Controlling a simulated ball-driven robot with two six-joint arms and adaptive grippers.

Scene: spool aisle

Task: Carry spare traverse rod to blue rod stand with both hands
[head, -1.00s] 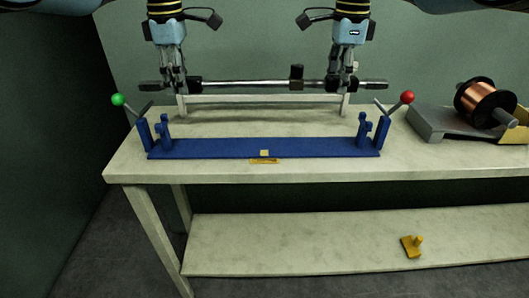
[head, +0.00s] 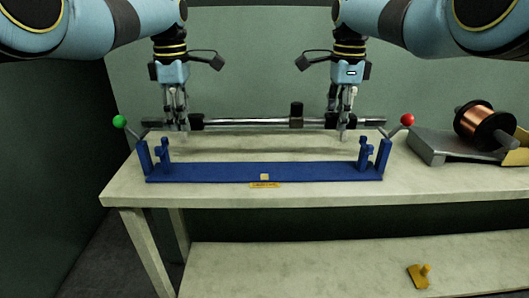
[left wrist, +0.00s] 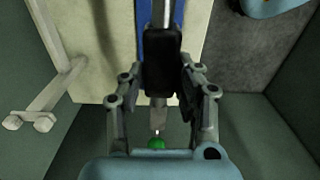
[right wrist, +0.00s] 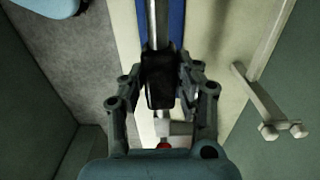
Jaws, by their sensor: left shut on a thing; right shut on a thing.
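The spare traverse rod (head: 255,122) is a long silvery bar with dark grips and a dark upright collar (head: 297,114). It hangs level above the bench. My left gripper (head: 178,128) is shut on its left part, around a black grip (left wrist: 163,62). My right gripper (head: 343,126) is shut on its right part, around another black grip (right wrist: 159,80). The blue rod stand (head: 215,172) lies on the bench, with blue uprights at both ends. In both wrist views the stand's blue strip shows below the rod, apart from it and partly hidden.
Levers with a green ball (head: 119,121) and a red ball (head: 407,119) stand at the blue stand's ends. A pale rack (head: 265,133) is behind the stand. A copper spool (head: 484,128) sits on a grey cradle at right. A yellow piece (head: 419,276) lies on the lower shelf.

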